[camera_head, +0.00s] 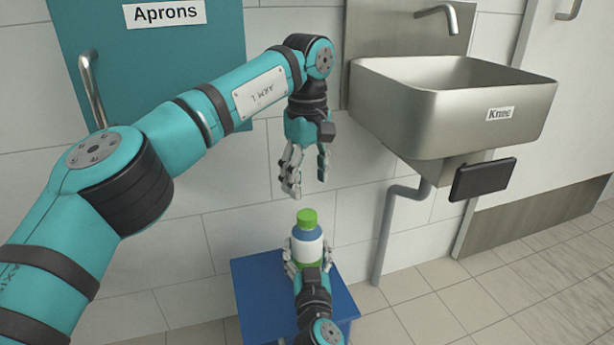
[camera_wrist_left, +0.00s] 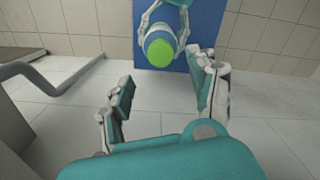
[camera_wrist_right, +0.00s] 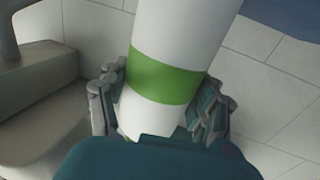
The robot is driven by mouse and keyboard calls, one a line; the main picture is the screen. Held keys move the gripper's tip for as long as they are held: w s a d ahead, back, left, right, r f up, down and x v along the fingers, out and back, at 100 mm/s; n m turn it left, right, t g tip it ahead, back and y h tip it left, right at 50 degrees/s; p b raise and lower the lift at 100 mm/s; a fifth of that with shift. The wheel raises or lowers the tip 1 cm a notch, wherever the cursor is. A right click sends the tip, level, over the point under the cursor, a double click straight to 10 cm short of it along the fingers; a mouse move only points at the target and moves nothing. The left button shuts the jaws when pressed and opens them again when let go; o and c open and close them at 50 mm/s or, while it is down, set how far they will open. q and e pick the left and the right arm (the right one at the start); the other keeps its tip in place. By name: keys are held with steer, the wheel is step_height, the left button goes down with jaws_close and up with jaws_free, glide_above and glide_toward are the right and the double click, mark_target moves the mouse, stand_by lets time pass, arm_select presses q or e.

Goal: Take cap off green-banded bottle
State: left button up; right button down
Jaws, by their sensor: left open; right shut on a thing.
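The green-banded bottle (camera_head: 308,247) is white with a blue shoulder and stands upright, with its green cap (camera_head: 307,217) on top. My right gripper (camera_head: 306,268) is shut on the bottle's lower body. In the right wrist view the bottle's white body (camera_wrist_right: 185,35) with its green band (camera_wrist_right: 165,82) lies between the fingers (camera_wrist_right: 162,105). My left gripper (camera_head: 307,180) is open and empty above the bottle, apart from the cap. In the left wrist view the cap (camera_wrist_left: 160,53) shows beyond the open left fingers (camera_wrist_left: 165,95). The bottle's base is hidden in the head view.
A blue surface (camera_head: 258,290) lies below the bottle and right gripper. A steel sink (camera_head: 455,110) with a black knee panel (camera_head: 483,179) and a drain pipe (camera_head: 390,235) is on the right. A teal door labelled Aprons (camera_head: 165,50) is at the back left.

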mark_target(307, 214)
arm_select(q)
steer(key=m, duration=0.4)
steer(key=shift+f, duration=4)
